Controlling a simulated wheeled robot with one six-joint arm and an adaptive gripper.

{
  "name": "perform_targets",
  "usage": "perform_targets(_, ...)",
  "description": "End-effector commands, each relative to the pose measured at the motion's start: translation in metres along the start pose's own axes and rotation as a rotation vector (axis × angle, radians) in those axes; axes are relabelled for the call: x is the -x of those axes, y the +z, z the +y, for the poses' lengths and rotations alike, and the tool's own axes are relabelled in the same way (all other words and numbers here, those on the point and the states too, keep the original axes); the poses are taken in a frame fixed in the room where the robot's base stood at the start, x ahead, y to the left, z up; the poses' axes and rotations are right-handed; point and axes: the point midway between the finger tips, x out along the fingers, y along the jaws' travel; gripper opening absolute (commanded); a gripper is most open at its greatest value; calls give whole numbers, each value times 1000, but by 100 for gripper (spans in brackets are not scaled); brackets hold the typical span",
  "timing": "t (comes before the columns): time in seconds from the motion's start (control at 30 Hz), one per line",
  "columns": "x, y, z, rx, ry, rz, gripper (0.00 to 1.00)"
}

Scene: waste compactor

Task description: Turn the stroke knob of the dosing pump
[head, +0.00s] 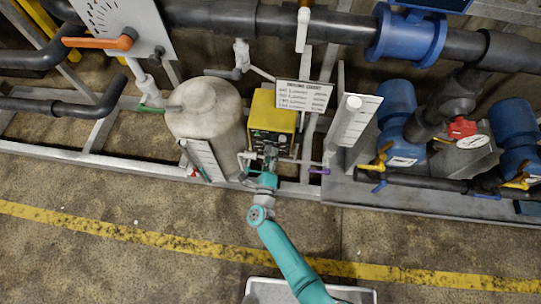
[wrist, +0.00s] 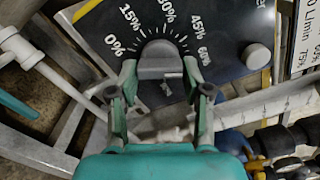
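The dosing pump (head: 272,115) is a yellow box with a dark front panel, low in the middle of the head view. In the wrist view its panel carries a percent scale from 0% up to 60% around a grey stroke knob (wrist: 160,62). My gripper (wrist: 160,72) has one fingertip on each side of the knob, and both tips appear to touch its sides. The knob's lower part and the panel below it are partly hidden by my gripper. In the head view my gripper (head: 271,155) reaches the pump's front and hides the knob.
A smaller round knob (wrist: 257,56) sits right of the scale. A pale tank (head: 205,107) stands left of the pump. A white sign (head: 304,96) and a gauge board (head: 357,120) are to its right. Pipes and blue pumps (head: 397,105) are further right. The floor in front is clear.

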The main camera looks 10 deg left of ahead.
Motion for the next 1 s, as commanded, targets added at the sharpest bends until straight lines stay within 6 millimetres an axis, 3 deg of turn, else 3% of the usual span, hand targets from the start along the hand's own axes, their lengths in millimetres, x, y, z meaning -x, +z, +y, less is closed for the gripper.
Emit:
perform_targets(0.07, 0, 0, 0, 1, 0, 0, 71)
perform_targets(0.47, 6, 0, 0, 1, 1, -2, 71)
perform_targets(1.0, 100, 1, 1, 0, 2, -4, 71)
